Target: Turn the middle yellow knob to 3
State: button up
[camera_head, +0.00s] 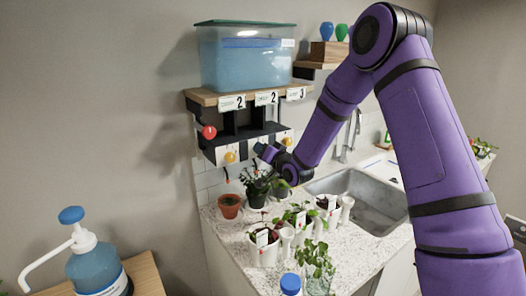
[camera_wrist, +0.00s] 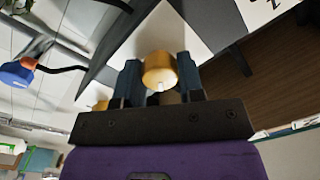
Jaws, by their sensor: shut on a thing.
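A dark panel with white plates hangs under the wooden shelf (camera_head: 205,97). In the head view a left yellow knob (camera_head: 230,157) and a right yellow knob (camera_head: 287,141) show, with my gripper (camera_head: 263,151) between them, hiding the middle one. In the wrist view my gripper (camera_wrist: 160,80) is shut on a yellow knob (camera_wrist: 160,66), one finger on each side, in front of a white plate. The knob has a small pale mark on its near face. Part of another yellow knob (camera_wrist: 100,105) shows beyond the left finger. The dial numbers cannot be read.
A red ball (camera_head: 209,132) sticks out at left. Potted plants (camera_head: 264,250) crowd the counter below, beside a sink (camera_head: 365,200). A pump bottle (camera_head: 92,262) stands at front left.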

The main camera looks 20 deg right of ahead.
jog(key=shift+f+m+h, duration=0.1)
jog(key=shift+m+h, duration=0.2)
jog(key=shift+m, duration=7.6)
jog(key=o, duration=0.9)
jog(key=v, duration=1.1)
jog(key=shift+f, duration=0.1)
